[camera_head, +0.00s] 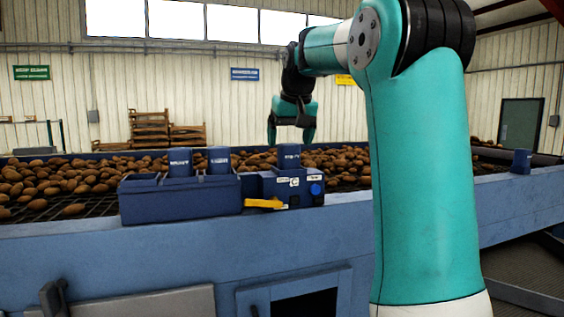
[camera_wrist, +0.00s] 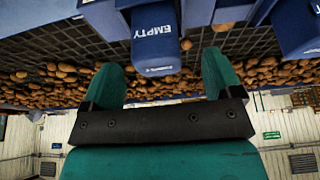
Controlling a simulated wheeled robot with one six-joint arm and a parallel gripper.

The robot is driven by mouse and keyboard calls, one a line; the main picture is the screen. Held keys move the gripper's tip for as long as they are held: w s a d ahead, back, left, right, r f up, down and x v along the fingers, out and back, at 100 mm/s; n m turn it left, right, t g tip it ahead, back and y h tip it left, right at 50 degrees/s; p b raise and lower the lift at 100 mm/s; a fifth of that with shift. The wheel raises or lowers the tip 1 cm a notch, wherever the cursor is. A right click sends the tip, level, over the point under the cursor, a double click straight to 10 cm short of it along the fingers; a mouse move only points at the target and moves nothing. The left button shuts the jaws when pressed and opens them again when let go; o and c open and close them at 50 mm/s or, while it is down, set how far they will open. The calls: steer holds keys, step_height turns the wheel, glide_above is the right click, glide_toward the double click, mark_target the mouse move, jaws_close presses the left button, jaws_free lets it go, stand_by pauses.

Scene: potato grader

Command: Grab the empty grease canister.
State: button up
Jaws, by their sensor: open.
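The blue canister marked EMPTY (camera_wrist: 155,35) shows in the wrist view, ahead of my gripper (camera_wrist: 163,72) and roughly in line with the gap between its fingers. In the head view my gripper (camera_head: 291,132) hangs open and empty, fingers down, over the machine. Below it in the picture a blue canister (camera_head: 289,157) stands upright on a blue box; it appears to be the same one, though its small label is hard to read there. The fingers are apart from it.
Two more blue canisters (camera_head: 180,162) (camera_head: 219,160) stand in a blue holder (camera_head: 180,203) to the left. A box (camera_head: 292,188) with a yellow handle (camera_head: 264,203) adjoins it. Another canister (camera_head: 522,161) stands far right. Potatoes (camera_head: 75,185) cover the grader bed behind.

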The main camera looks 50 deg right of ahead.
mark_target(290, 144)
steer(key=b+x, duration=0.2)
steer(key=x, duration=0.1)
steer(key=b+x, duration=0.1)
steer(key=x, duration=0.1)
steer(key=shift+s+d, duration=0.2)
steer(key=shift+d, duration=0.05)
steer(key=shift+w+f+b, duration=0.2)
steer(key=shift+b, duration=0.2)
steer(key=shift+r, duration=0.15)
steer(key=c, duration=1)
